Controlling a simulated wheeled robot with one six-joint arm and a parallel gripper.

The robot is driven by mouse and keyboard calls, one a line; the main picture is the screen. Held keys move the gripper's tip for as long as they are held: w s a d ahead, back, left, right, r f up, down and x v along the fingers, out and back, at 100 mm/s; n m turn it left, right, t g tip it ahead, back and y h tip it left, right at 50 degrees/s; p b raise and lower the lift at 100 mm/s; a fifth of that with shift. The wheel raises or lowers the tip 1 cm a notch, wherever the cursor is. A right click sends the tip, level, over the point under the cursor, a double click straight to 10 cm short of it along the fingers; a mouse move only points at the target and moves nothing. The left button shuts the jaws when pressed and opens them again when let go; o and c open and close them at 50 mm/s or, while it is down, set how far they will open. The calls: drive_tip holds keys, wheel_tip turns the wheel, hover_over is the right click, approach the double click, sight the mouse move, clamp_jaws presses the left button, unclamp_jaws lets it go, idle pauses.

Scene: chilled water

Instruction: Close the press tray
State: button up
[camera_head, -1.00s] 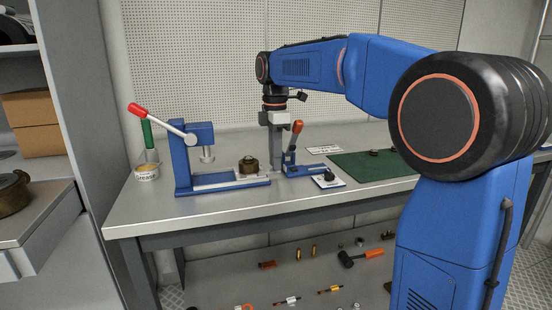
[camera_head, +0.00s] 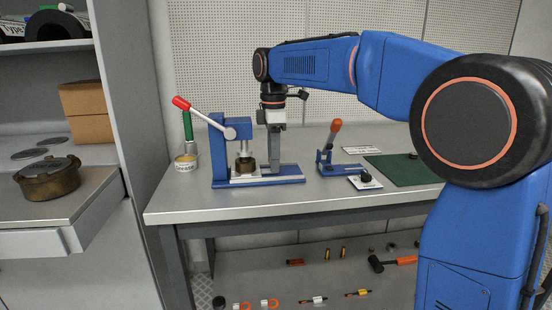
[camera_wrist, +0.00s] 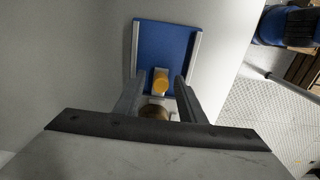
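The press (camera_head: 217,150) stands on the bench, with a blue frame, a red-tipped lever (camera_head: 181,103) raised to the left and a metal ram (camera_head: 244,150). Its pale tray (camera_head: 281,176) lies on the blue base. A brass part (camera_head: 246,166) sits on the tray directly under the ram. My gripper (camera_head: 273,168) points down just right of the brass part, low over the tray; I cannot tell if it touches. In the wrist view my gripper (camera_wrist: 159,78) has its fingers apart, with a yellow round piece (camera_wrist: 160,82) and a brass piece (camera_wrist: 154,111) showing between them.
The bench's front strip (camera_head: 300,203) is clear.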

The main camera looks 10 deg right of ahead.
wheel_tip(320, 180, up, 17)
drive_tip(key=shift+r, duration=0.15)
idle(0.7)
drive_tip(key=s+d+f+m+t, duration=0.2)
drive_tip(key=s+d+f+m, duration=0.85)
drive_tip(key=s, duration=0.65)
drive_tip(key=s+d+f+m+t, duration=0.1)
drive_tip(key=s+d+f+m, duration=0.2)
drive_tip(key=s+f, duration=0.5)
drive_tip(key=s+d+f+m+t, duration=0.1)
drive_tip(key=s+d+f+m, duration=0.3)
drive_tip(key=s+f, duration=0.5)
wheel_tip(320, 180, down, 8)
drive_tip(key=shift+d+r+t, duration=0.1)
drive_tip(key=shift+d+t, duration=0.3)
